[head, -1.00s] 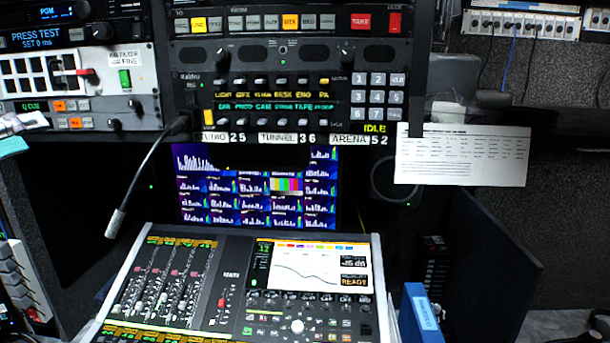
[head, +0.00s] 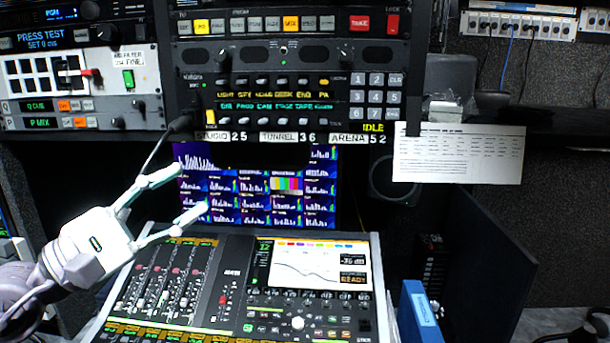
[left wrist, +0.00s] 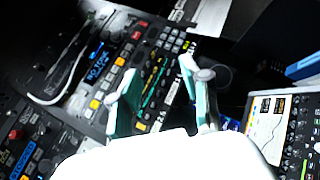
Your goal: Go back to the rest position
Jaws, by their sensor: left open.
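My left gripper (head: 192,190) comes in from the left in the head view. It is white, open and empty, and it is over the left rear of the mixing console, in front of the monitor wall. In the left wrist view its two fingers (left wrist: 160,95) stand apart with nothing between them, and the rack panels show beyond. My right gripper is in neither view.
A mixing console (head: 238,270) stands in front of a multi-picture monitor (head: 290,205). An intercom panel (head: 285,100) is above it. A paper sheet (head: 460,152) hangs at the right. A blue binder (head: 420,312) stands right of the console. A gooseneck microphone is partly hidden behind my gripper.

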